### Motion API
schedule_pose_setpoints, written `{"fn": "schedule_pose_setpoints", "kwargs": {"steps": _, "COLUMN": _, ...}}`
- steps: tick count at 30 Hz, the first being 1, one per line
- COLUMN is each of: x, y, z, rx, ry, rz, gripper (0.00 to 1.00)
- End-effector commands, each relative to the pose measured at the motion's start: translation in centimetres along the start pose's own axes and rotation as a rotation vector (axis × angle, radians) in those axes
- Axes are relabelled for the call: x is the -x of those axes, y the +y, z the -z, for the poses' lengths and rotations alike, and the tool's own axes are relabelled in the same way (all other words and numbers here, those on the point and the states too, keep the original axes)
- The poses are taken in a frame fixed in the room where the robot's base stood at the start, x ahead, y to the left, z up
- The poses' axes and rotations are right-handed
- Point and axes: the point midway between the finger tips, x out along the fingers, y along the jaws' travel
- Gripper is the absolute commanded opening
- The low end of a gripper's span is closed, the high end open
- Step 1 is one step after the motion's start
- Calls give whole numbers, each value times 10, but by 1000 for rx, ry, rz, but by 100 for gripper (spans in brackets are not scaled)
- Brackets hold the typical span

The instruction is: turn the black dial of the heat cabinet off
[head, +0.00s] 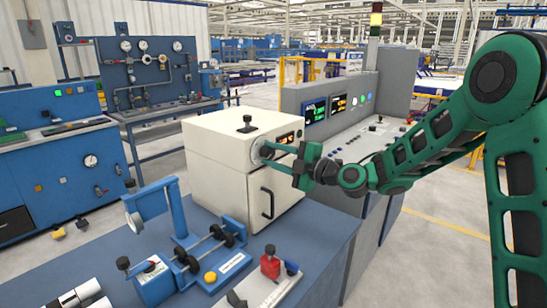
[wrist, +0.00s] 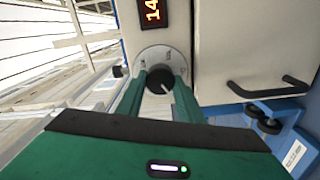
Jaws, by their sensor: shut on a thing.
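The heat cabinet (head: 212,160) is a cream box on the blue bench, with a lit orange display (head: 287,138) on its front. The display also shows in the wrist view (wrist: 152,11). The black dial (wrist: 160,80) sits on a round grey plate (wrist: 160,54) below the display, with a pale pointer line on its face. My green gripper (wrist: 162,86) is at the dial with one finger on each side, shut on it. In the head view my gripper (head: 272,160) reaches the cabinet front from the right and hides the dial.
A cabinet door with a dark handle (head: 267,203) is below the dial. A blue stand with rollers (head: 207,248), a red-topped device (head: 270,263) and a yellow button (head: 210,277) are on the bench in front. A grey control console (head: 335,122) stands behind right.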

Motion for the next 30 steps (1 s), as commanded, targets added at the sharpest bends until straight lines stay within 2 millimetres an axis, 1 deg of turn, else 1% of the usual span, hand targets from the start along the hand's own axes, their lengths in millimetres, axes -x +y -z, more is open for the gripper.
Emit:
{"fn": "schedule_pose_setpoints", "kwargs": {"steps": 1, "x": 1, "y": -6, "z": -2, "rx": 2, "ry": -4, "rz": 12, "gripper": 11}}
{"fn": "schedule_pose_setpoints", "kwargs": {"steps": 14, "x": 1, "y": -6, "z": -2, "rx": 12, "ry": -3, "rz": 12, "gripper": 11}}
{"fn": "schedule_pose_setpoints", "kwargs": {"steps": 15, "x": 1, "y": -6, "z": -2, "rx": 12, "ry": -3, "rz": 12, "gripper": 38}}
{"fn": "schedule_pose_setpoints", "kwargs": {"steps": 17, "x": 1, "y": -6, "z": -1, "rx": 11, "ry": -3, "rz": 11, "gripper": 52}}
{"fn": "schedule_pose_setpoints", "kwargs": {"steps": 26, "x": 1, "y": -2, "z": -1, "rx": 13, "ry": -1, "rz": 4, "gripper": 52}}
{"fn": "schedule_pose_setpoints", "kwargs": {"steps": 30, "x": 10, "y": -2, "z": -1, "rx": 12, "ry": -2, "rz": 5, "gripper": 52}}
